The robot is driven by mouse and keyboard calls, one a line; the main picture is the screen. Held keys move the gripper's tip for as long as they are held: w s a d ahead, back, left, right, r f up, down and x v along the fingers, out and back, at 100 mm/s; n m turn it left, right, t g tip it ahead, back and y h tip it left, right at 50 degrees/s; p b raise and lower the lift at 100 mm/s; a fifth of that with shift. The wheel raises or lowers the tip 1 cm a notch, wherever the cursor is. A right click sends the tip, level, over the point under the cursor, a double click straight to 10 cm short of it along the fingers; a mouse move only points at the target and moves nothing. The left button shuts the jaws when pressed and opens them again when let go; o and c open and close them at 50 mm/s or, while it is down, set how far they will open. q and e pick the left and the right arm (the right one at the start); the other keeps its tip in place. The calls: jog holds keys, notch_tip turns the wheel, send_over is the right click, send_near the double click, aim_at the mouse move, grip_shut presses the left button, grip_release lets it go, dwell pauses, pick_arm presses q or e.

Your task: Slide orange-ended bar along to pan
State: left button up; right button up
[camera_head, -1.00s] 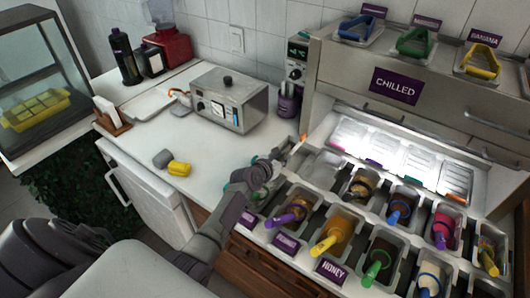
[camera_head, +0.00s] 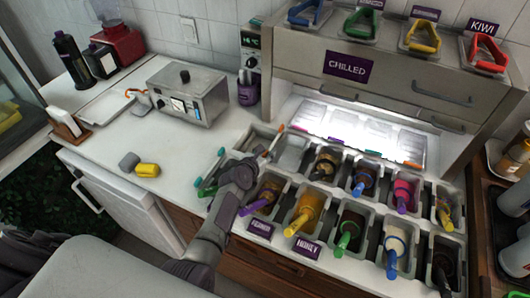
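A slim bar with an orange end (camera_head: 282,129) slants at the left side of the topping well, beside an empty pale pan (camera_head: 292,154). My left gripper (camera_head: 252,162) is low over the well's left edge, close to the near part of this bar. The gripper's own wrist hides its fingertips, so I cannot tell whether it touches or holds the bar. Another orange end (camera_head: 412,165) lies at the front of the lit chilled bay, right of teal and purple ends. My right gripper is out of view.
Teal-ended bars (camera_head: 208,168) lie on the counter left of my gripper. Topping pans with coloured handles, such as the yellow one (camera_head: 305,212), fill the well to the right. A yellow block (camera_head: 147,170) and a steel appliance (camera_head: 188,92) stand left on otherwise mostly clear counter.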

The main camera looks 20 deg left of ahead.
pick_arm(q)
jog(key=shift+s+r, duration=0.1)
jog(key=shift+s, duration=0.2)
jog(key=v, duration=0.7)
dwell(0.4)
